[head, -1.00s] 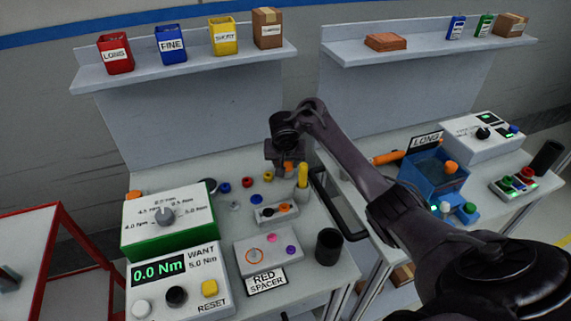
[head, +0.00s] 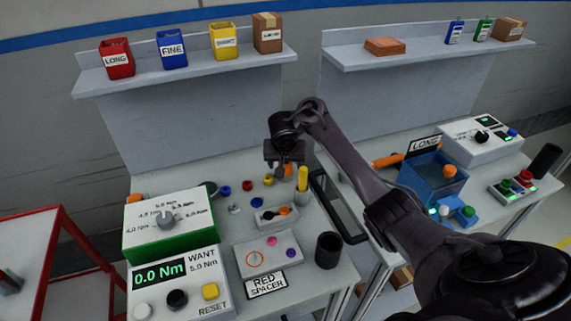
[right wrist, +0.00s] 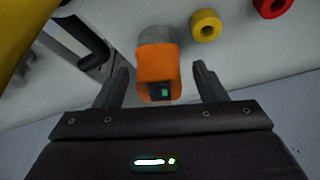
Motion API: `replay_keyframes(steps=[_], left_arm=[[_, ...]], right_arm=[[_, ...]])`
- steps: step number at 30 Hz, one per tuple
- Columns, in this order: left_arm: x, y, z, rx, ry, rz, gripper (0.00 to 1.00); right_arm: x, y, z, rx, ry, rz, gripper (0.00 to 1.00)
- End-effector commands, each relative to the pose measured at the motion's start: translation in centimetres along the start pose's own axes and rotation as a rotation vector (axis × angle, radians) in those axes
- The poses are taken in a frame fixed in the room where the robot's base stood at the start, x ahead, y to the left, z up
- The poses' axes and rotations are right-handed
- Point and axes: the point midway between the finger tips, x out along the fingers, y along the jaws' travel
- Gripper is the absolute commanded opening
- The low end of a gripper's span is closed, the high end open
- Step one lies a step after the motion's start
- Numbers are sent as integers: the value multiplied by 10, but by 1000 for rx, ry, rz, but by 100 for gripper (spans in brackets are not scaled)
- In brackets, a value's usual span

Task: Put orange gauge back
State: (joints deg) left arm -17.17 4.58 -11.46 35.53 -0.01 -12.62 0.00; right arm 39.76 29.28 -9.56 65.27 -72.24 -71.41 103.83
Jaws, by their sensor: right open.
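The orange gauge (right wrist: 158,72) has a grey end and a small dark-and-green display in the right wrist view. It appears between the two spread fingers of my right gripper (right wrist: 158,88), with visible space on both sides. In the head view, an orange piece (head: 289,169) shows just below my right gripper (head: 285,165), at the back of the left bench. The fingers partly hide it there. I cannot tell how high it stands above the bench. My left gripper is not in view.
A yellow post (head: 302,178) stands close on the right of the gripper. Yellow (right wrist: 206,25) and red (right wrist: 271,6) rings lie nearby. A grey holder (head: 266,224) with dark and orange parts and a black cup (head: 328,250) stand in front. A dark frame (head: 336,206) edges the bench.

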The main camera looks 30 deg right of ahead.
Motion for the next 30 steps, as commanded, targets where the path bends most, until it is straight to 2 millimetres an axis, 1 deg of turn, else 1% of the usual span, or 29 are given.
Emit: replay_keyframes(steps=[1,6,7,12,15,19,30], left_arm=[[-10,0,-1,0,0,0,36],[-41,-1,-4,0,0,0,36],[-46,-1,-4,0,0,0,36],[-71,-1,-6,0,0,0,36],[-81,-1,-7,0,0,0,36],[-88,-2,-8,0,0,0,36],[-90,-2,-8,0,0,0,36]], right_arm=[[-16,-1,-3,1,3,-3,65],[-60,-1,-4,0,0,-4,65],[-66,-1,-4,1,1,-4,65],[-86,0,-3,1,0,1,65],[-95,-1,-2,1,0,-2,65],[-102,0,-1,1,0,1,65],[-104,0,0,1,1,1,65]])
